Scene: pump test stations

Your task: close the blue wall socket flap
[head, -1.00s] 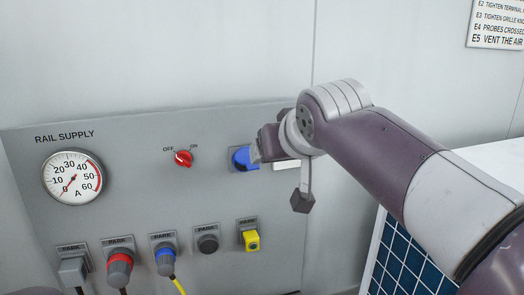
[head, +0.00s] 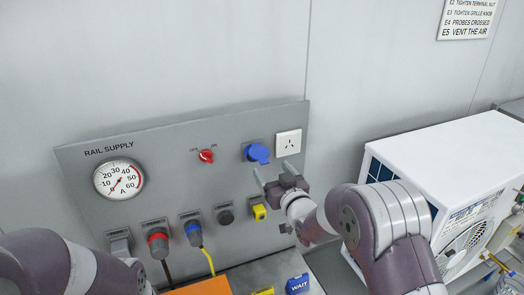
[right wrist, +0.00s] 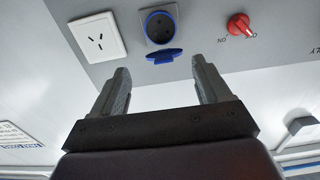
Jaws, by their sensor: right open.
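The blue wall socket (head: 252,146) is on the grey panel, left of a white outlet. Its blue flap (head: 259,154) stands open, out from the wall. In the right wrist view the socket (right wrist: 160,27) shows its dark round face, and the flap (right wrist: 165,55) is swung clear of it. My right gripper (head: 273,172) is open and empty, just below the socket in the head view. In the right wrist view its two fingers (right wrist: 160,68) are spread to either side of the flap, apart from it. My left arm shows at the lower left, but its gripper does not.
The white outlet (head: 288,144) and red rotary switch (head: 206,156) flank the socket. A dial gauge (head: 118,179) is farther left. Parked plugs, including a yellow one (head: 259,212), line the panel below. A white unit (head: 440,165) stands at the right.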

